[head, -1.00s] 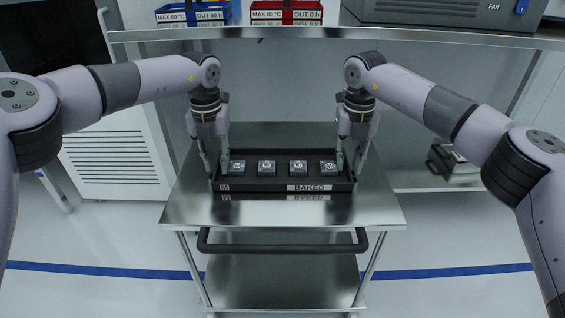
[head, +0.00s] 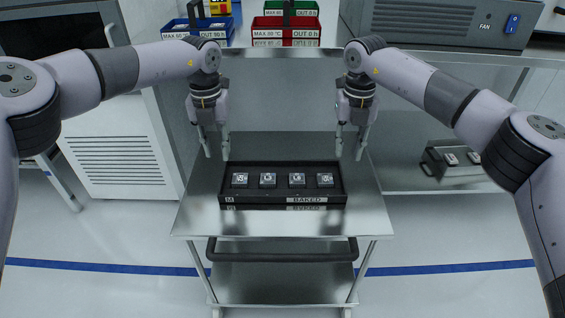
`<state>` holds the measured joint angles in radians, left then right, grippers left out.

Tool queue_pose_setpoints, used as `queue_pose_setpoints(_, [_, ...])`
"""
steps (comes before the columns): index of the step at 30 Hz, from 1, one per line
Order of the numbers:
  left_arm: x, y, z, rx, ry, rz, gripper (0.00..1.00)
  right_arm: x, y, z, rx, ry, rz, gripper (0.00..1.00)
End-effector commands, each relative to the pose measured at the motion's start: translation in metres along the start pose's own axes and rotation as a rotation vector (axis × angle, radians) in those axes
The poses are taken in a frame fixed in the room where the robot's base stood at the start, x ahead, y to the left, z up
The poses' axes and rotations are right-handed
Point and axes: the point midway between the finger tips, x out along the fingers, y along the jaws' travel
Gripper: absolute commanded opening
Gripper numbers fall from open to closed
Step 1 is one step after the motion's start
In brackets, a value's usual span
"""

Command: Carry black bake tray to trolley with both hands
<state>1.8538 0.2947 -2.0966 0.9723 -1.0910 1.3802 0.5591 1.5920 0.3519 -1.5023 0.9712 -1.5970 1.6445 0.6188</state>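The black bake tray (head: 257,199) rests on the top of the metal trolley (head: 362,217). It is labelled BAKED on its front and holds a row of several small grey parts. My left gripper (head: 215,154) is open and empty, above and just behind the tray's left end. My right gripper (head: 349,155) is open and empty, above and just behind the tray's right end. Both grippers look clear of the tray walls. Nothing hides the tray.
A metal shelf (head: 395,50) above carries a blue bin (head: 196,29), a red bin (head: 286,33) and a grey FAN unit (head: 440,20). Another black tray (head: 432,163) with small parts sits on a lower surface at right. The trolley's black handle (head: 282,256) faces me.

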Motion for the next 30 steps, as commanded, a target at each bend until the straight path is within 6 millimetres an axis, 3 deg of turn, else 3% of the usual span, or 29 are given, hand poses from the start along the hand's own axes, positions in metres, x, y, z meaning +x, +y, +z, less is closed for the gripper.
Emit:
queue_pose_setpoints(1, [-0.015,0.0,0.0,0.0,0.0,0.0,0.25,-0.015,0.0,0.0,0.0,0.0,0.0,0.25])
queue_pose_setpoints(30, [-0.154,0.0,0.0,0.0,0.0,0.0,0.25,-0.154,0.0,0.0,0.001,0.0,0.0,0.25])
